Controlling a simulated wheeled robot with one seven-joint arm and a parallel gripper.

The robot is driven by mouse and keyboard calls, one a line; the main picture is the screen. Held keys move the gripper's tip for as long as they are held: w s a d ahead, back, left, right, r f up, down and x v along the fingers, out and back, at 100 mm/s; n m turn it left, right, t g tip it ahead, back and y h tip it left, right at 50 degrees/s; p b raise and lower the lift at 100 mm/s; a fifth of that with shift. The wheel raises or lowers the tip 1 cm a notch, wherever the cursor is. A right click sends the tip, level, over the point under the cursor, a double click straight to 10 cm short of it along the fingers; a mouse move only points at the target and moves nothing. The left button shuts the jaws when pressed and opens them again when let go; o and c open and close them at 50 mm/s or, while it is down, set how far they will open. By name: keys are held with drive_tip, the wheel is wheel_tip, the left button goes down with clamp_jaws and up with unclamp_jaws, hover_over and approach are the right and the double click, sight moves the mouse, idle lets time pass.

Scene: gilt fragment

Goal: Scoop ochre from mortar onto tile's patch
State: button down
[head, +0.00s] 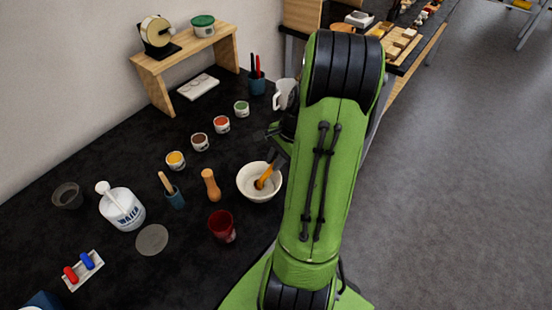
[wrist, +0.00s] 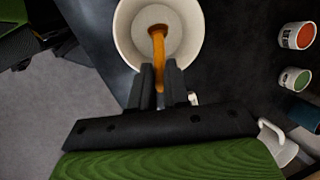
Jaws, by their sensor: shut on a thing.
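The mortar, a cream-white bowl (head: 246,186), stands on the black worktop just left of my arm; it fills the top of the wrist view (wrist: 125,25). My gripper (wrist: 159,80) is shut on an orange-handled tool (wrist: 159,62), whose lower end is down inside the bowl; it also shows in the head view (head: 264,179). No tile with a patch can be told for certain; a pale slab (head: 198,87) lies under the wooden shelf.
A wooden pestle-like piece (head: 211,186) and a red cup (head: 222,227) stand left of the bowl. Several small paint pots, one yellow (head: 176,161), line up behind. A white mug (head: 284,93) stands behind my arm.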

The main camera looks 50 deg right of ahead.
wheel_tip(320, 180, up, 7)
drive_tip(key=p, duration=0.7)
drive_tip(key=shift+r, duration=0.1)
idle(0.7)
